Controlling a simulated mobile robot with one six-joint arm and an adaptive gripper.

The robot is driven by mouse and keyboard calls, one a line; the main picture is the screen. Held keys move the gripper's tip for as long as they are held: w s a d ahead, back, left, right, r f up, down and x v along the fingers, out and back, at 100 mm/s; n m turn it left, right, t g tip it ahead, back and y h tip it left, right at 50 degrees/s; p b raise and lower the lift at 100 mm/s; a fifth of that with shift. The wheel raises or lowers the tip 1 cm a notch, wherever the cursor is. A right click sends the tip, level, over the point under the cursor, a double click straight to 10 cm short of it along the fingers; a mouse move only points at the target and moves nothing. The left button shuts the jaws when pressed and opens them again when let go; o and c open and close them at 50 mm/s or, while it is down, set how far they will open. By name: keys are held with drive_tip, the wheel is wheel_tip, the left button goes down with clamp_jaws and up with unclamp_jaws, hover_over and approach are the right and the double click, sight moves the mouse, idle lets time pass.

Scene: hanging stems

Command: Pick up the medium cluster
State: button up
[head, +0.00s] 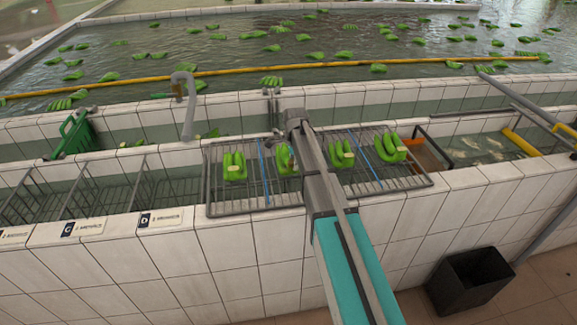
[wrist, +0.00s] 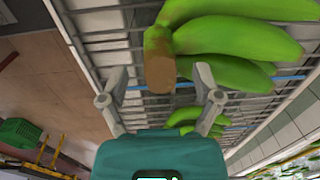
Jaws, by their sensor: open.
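Several green banana clusters lie on the wire rack (head: 220,203) in the head view: one at the left (head: 235,168), one partly hidden by my arm (head: 284,164), one just right of my arm (head: 341,155) and one at the right end (head: 390,148). I cannot tell which is the medium one. In the wrist view, my gripper (wrist: 162,74) is open, its fingers apart on either side of the brown cut crown of a near cluster (wrist: 230,38). I cannot tell whether they touch it. A further cluster (wrist: 188,120) shows beyond. My fingertips are not clear in the head view.
Blue dividers (head: 263,172) cross the rack. A tiled wall (head: 270,245) carries it. Behind are a metal tap pipe (head: 186,98) and a water basin (head: 230,45) with floating bananas. A black bin (head: 470,283) stands on the floor at the right.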

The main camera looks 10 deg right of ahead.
drive_tip(key=shift+f, duration=0.3)
idle(0.4)
clamp_jaws()
